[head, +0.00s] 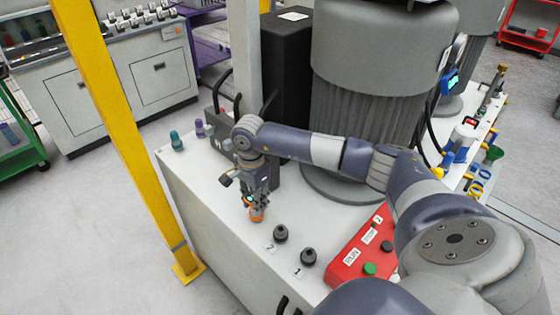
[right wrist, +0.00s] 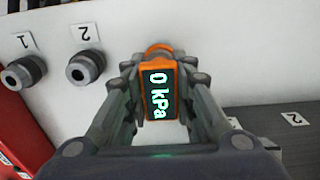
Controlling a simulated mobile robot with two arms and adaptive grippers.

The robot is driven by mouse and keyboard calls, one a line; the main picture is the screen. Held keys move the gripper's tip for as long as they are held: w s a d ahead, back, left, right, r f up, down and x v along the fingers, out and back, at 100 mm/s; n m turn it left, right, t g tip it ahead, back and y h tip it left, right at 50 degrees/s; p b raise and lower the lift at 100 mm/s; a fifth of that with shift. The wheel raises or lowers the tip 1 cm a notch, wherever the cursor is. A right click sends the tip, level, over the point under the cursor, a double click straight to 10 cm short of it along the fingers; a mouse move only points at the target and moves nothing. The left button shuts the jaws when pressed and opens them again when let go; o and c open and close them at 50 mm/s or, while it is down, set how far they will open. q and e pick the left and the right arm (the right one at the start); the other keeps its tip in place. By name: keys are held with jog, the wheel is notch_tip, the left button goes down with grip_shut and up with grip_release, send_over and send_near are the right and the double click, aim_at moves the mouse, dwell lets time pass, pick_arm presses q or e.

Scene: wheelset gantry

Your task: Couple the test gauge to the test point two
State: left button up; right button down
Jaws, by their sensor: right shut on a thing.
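The test gauge (right wrist: 157,92) is a small orange device with a dark display reading "0 kPa". My right gripper (right wrist: 158,105) is shut on it. In the head view the gripper (head: 257,203) points down and the gauge's orange end (head: 257,214) shows below the fingers, near the white cabinet top. I cannot tell whether it touches the top. Test point two (head: 281,233) is a dark round fitting beside label 2, right of and nearer than the gauge; it also shows in the right wrist view (right wrist: 86,67), left of the gauge. My left gripper is not in view.
Test point one (head: 308,257) is a similar fitting beside label 1. A red control box (head: 362,246) with green and black buttons lies to the right. Teal (head: 176,141) and purple (head: 200,129) items stand at the back left. A yellow post (head: 120,110) rises beside the white cabinet (head: 205,225).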

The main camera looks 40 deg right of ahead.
jog(key=shift+r+p, duration=1.35)
jog(key=shift+r, duration=1.65)
